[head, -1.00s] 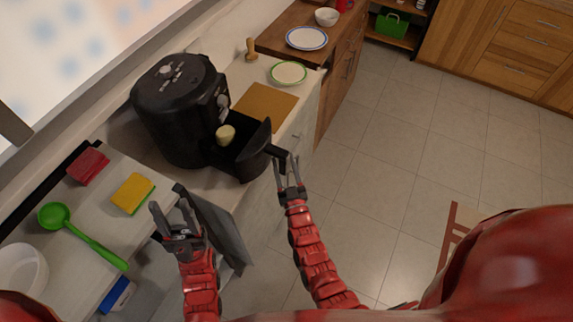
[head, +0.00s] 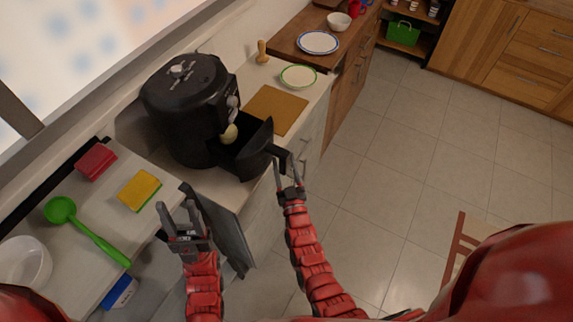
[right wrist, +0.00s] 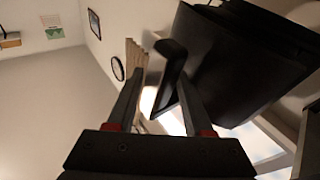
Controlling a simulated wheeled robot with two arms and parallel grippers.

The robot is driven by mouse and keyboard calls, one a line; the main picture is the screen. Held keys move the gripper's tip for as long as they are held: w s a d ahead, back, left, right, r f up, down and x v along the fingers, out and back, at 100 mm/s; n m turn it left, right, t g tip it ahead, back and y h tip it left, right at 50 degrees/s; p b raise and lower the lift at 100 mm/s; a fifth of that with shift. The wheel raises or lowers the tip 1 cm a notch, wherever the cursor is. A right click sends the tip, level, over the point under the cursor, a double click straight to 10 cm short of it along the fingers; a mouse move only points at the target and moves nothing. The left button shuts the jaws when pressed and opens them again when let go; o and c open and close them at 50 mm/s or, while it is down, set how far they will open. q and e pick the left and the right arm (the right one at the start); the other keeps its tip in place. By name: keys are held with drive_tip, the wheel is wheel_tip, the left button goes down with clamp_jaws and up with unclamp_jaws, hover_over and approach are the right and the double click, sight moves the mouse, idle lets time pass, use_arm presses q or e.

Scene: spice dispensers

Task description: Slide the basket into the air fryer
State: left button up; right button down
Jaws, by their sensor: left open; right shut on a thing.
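The black air fryer (head: 190,108) stands on the counter at left of centre in the head view. Its black basket (head: 248,148) is pulled part way out, toward the right. A pale yellowish item (head: 229,133) shows at the basket's opening, next to the fryer body. My right gripper (head: 288,168) is shut on the basket's handle (head: 279,152); the right wrist view shows the handle (right wrist: 172,65) between the two fingers. The basket (right wrist: 245,60) fills the upper right there. My left gripper (head: 184,222) is open and empty, in front of the counter and apart from the fryer.
A brown board (head: 276,110) and a green-rimmed plate (head: 298,77) lie on the counter behind the basket. A yellow sponge (head: 139,190), a red sponge (head: 96,161) and a green ladle (head: 88,230) lie at left.

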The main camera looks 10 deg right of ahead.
drive_tip(key=shift+w+a+f+b, duration=0.1)
drive_tip(key=shift+w+a+b, duration=0.2)
drive_tip(key=shift+w+a, duration=0.25)
drive_tip(key=shift+w+a+f+b, duration=0.1)
drive_tip(key=shift+w+a+b, duration=0.2)
drive_tip(key=shift+a, duration=0.4)
drive_tip(key=c, duration=0.6)
unclamp_jaws()
drive_tip(key=o, duration=0.4)
drive_tip(key=shift+w+a, duration=0.1)
drive_tip(key=b+v, duration=0.6)
drive_tip(key=v, duration=1.1)
drive_tip(key=shift+s, duration=0.25)
